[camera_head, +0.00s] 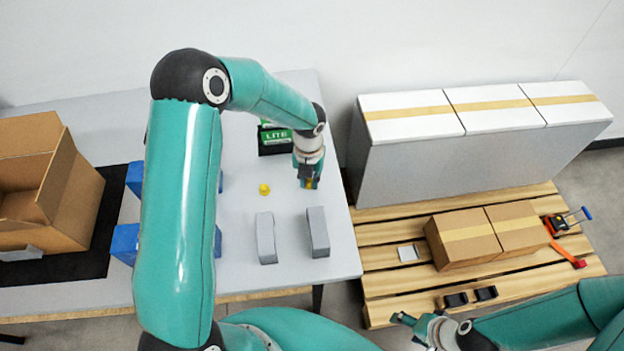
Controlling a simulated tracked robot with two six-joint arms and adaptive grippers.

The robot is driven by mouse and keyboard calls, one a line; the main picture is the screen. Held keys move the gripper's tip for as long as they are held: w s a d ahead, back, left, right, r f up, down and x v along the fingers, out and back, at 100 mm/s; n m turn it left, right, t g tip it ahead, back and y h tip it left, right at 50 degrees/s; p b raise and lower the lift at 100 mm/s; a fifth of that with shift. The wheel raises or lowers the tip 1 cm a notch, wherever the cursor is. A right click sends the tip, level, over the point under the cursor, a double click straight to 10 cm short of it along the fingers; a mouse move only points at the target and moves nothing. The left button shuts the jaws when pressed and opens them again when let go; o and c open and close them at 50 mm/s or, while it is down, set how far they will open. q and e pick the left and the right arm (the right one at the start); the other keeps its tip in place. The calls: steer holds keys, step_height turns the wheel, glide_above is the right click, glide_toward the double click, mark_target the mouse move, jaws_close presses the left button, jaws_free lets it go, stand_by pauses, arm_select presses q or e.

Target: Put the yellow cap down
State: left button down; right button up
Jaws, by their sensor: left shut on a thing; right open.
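My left gripper (309,183) points down over the right part of the grey table, in front of the green and black box. It is shut on a yellow cap (309,184), of which only a small bit shows between the fingers. Whether the held cap touches the table I cannot tell. A second small yellow piece (264,189) sits on the table to the left of the gripper, apart from it. My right gripper (412,327) is low in the picture, near the pallet's front edge, open and empty.
Two grey blocks (265,238) (318,232) stand in front of the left gripper. The green and black box (275,139) is behind it. Blue parts (125,243) and an open carton (75,205) are at left. The pallet (385,286) bears cartons (465,241) at right.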

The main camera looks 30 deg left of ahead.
mark_target(310, 181)
arm_select(q)
steer(key=c, duration=1.1)
jaws_free()
steer(key=shift+f, duration=0.1)
steer(key=shift+o, duration=0.2)
step_height(310, 181, up, 12)
steer(key=shift+b, duration=0.4)
steer(key=shift+d, duration=0.1)
